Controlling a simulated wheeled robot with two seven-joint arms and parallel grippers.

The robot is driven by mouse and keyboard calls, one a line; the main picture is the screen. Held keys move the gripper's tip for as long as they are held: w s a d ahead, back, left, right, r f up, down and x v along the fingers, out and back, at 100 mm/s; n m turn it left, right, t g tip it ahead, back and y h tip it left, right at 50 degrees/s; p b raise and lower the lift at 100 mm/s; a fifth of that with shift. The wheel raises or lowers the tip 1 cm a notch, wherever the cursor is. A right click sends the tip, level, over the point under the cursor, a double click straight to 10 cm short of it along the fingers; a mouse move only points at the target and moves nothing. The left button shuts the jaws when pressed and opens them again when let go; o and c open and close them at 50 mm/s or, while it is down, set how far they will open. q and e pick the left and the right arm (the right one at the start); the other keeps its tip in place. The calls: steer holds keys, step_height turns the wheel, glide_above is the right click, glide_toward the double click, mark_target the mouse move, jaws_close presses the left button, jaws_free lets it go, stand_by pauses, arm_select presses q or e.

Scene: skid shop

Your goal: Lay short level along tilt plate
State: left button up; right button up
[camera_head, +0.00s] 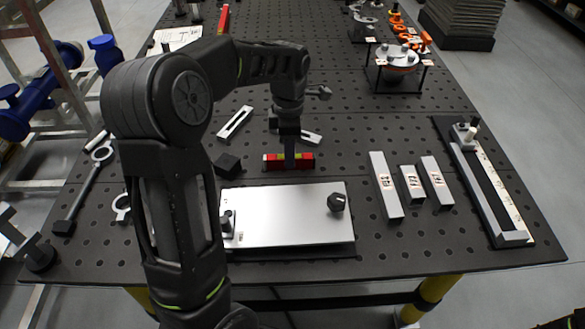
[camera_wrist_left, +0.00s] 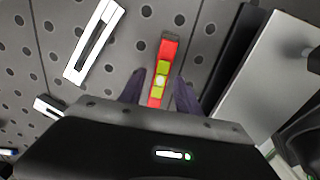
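The short level (camera_head: 273,163) is a small red bar with yellow-green parts, lying on the perforated table behind the tilt plate. It also shows in the left wrist view (camera_wrist_left: 169,50). The tilt plate (camera_head: 280,228) is a flat silver plate with a black knob at its right and a small fitting at its left. My left gripper (camera_head: 289,158) points down at the middle of the level. In the left wrist view its fingers (camera_wrist_left: 160,78) are apart, one on each side of the level, with gaps showing. Whether they reach the table is unclear. My right gripper is out of view.
A dark block (camera_head: 228,165) lies left of the level. A slotted bar (camera_head: 235,122) lies behind it. Several silver blocks (camera_head: 385,186) stand right of the plate, then a long ruler-like fixture (camera_head: 490,190). A wrench-like tool (camera_head: 85,185) lies at the left. My left arm hides part of the table.

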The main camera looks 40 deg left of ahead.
arm_select(q)
steer(key=shift+f, duration=0.5)
steer(key=shift+c, duration=0.2)
jaws_close()
stand_by(0.3)
steer(key=shift+r, duration=0.2)
steer(key=shift+r+p, duration=2.35)
steer(key=shift+r, duration=0.55)
steer(key=shift+a, duration=0.1)
